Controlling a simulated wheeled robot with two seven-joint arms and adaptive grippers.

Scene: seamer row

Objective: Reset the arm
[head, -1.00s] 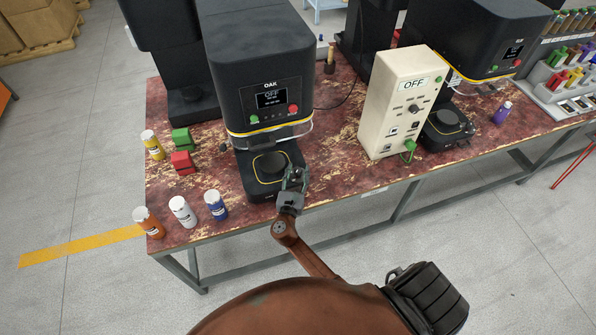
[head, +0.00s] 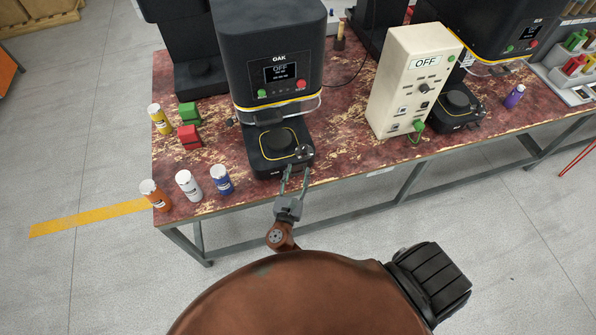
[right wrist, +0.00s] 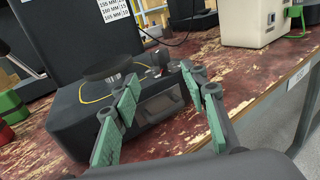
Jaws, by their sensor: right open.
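My right gripper (head: 293,177) is open and empty at the front edge of the table, in front of the black OAK seamer (head: 268,50). Its fingertips are close to the front right corner of the seamer's base (head: 262,160); I cannot tell whether they touch it. In the right wrist view the green-padded fingers of the right gripper (right wrist: 160,82) stand apart, with the seamer's base (right wrist: 75,128) behind them. A small knob with a red part (right wrist: 158,60) shows at the base beyond the fingers. The seamer's screen reads OFF. My left gripper is not in view.
A cream OFF box (head: 410,85) stands at right. Floor before the table is clear.

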